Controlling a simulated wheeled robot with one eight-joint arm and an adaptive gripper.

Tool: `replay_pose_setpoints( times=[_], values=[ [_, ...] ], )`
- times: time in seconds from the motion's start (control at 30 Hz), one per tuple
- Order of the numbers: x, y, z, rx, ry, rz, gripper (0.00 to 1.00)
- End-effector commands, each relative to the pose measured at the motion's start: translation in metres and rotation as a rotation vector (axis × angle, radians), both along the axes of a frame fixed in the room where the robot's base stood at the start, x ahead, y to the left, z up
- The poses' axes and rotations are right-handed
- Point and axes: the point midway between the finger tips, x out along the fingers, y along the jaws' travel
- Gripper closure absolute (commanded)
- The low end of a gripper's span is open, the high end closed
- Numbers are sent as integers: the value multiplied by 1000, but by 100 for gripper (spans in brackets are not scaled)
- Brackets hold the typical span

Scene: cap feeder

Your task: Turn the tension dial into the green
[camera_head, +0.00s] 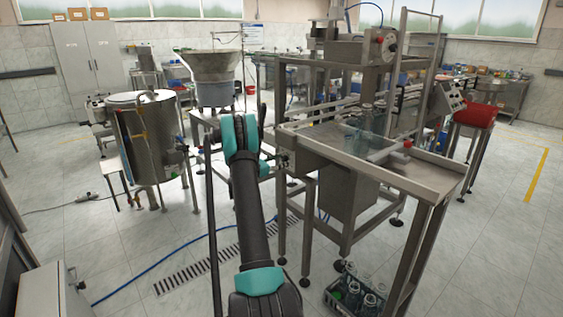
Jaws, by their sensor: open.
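My arm reaches forward up the middle of the picture to the left end of the steel bottle machine (330,150). My gripper (282,160) is small and partly hidden by my teal arm joints, beside the left end of the machine's table. It is open, and I see nothing held in it. A tension dial with a green zone is not clearly readable. A pale round part with a reddish centre (384,41) sits high on the machine's frame, well above my gripper. I cannot tell whether it is the dial.
Glass bottles (366,128) stand on the machine's table. A control panel (450,97) and a red bin (477,113) are at the right. A steel tank (145,150) and a hopper (211,68) are at the left. A bottle crate (340,300) and blue hose (150,268) lie on the floor.

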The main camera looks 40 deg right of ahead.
Motion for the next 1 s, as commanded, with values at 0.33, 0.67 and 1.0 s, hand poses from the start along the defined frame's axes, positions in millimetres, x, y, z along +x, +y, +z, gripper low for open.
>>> replay_pose_setpoints(
  times=[0.33,0.67,1.0],
  values=[
    [0,0,0,0,0,0,68],
    [0,1,0,0,-2,0,96],
    [0,0,0,9,-107,0,96]
  ],
)
